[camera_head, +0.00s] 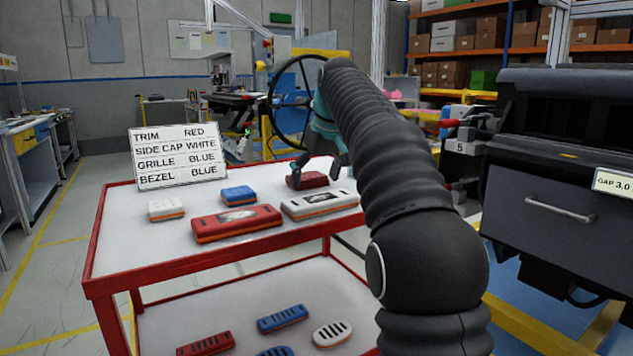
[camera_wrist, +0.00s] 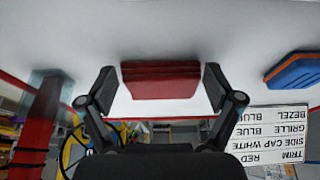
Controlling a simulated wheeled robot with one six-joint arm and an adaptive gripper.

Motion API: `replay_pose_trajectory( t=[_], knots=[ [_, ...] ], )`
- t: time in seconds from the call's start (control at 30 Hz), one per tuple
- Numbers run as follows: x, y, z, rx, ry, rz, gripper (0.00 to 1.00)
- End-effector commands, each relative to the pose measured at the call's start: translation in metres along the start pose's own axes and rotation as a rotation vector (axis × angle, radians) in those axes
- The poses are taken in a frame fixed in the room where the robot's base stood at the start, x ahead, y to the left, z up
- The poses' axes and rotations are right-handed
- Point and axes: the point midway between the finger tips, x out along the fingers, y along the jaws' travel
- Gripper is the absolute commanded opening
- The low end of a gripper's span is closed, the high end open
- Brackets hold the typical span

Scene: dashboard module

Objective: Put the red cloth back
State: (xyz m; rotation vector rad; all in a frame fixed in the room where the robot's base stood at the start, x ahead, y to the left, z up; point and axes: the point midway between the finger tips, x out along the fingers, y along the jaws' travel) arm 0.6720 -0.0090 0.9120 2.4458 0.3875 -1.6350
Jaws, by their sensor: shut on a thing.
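The red cloth (camera_head: 313,181) is a small folded red block near the far edge of the cart's top shelf. My gripper (camera_head: 315,173) points down at it, with its fingers on either side. In the wrist view my gripper (camera_wrist: 160,76) is shut on the red cloth (camera_wrist: 161,88), which shows stacked folds. I cannot tell whether the cloth touches the shelf or is just above it. The white top of the red-framed cart (camera_head: 140,235) is beneath it.
A large red part (camera_head: 237,222), a white part (camera_head: 320,204), a small blue part (camera_head: 239,194) and a small white part (camera_head: 166,209) lie nearby. A sign (camera_head: 180,155) stands at the back left. A dark dashboard module (camera_head: 570,190) is at right. The shelf's front left is clear.

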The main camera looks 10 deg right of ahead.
Motion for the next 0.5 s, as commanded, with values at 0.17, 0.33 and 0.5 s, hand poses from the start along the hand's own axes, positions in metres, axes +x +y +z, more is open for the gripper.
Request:
replay_pose_trajectory(
  t=[0.17, 0.33, 0.5],
  knots=[
    [-0.001, 0.0002, -0.0004, 0.0, 0.001, 0.0, 0.53],
    [0.0016, 0.0002, 0.0008, 0.0, 0.0, 0.0, 0.96],
    [0.0013, 0.0003, 0.0006, 0.0, 0.0, 0.0, 1.0]
  ],
)
